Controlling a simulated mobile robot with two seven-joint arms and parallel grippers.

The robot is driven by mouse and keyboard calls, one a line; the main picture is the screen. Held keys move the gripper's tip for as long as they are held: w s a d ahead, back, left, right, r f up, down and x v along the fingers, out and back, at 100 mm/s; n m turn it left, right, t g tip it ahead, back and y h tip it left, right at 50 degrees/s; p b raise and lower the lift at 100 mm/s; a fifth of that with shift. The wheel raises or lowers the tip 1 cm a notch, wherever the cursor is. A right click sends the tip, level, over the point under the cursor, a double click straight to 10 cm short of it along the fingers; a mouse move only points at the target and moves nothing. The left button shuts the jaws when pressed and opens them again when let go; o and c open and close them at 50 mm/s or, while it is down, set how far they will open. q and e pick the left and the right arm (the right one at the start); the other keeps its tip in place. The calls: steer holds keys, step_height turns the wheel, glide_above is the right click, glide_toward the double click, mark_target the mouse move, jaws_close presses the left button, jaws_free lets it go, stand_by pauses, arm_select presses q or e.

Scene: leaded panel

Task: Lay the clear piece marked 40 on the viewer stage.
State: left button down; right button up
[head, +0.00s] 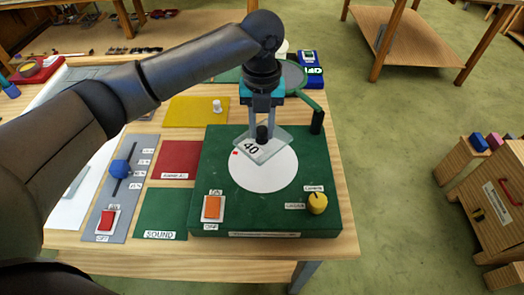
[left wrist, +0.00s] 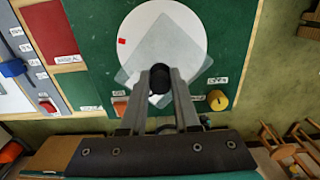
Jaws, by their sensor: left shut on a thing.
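The clear piece marked 40 (head: 269,150) is a thin see-through square with a black knob and a label at one corner. My left gripper (head: 263,130) is shut on its knob and holds the piece flat over the viewer stage, a white disc (head: 268,180) on a green base. In the head view the piece covers the disc's far part and reaches past its edge. In the left wrist view the piece (left wrist: 188,55) also overhangs the disc (left wrist: 165,14). I cannot tell whether it touches the stage. My right gripper is not in view.
The green base carries an orange switch (head: 212,207), a yellow knob (head: 318,203) and a dark post with a green arm (head: 317,120) at the far right corner. A grey slider panel (head: 110,215), a red pad (head: 178,160) and a yellow pad (head: 190,110) lie left of it.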

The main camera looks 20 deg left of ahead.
mark_target(262, 128)
arm_select(q)
steer(key=shift+f+b, duration=0.3)
steer(key=shift+f, duration=3.6)
steer(key=shift+f, duration=0.2)
steer(key=c, duration=0.6)
jaws_free()
steer(key=shift+c, duration=0.2)
step_height(262, 128, up, 12)
steer(key=shift+r+p, duration=0.2)
steer(key=shift+p, duration=0.2)
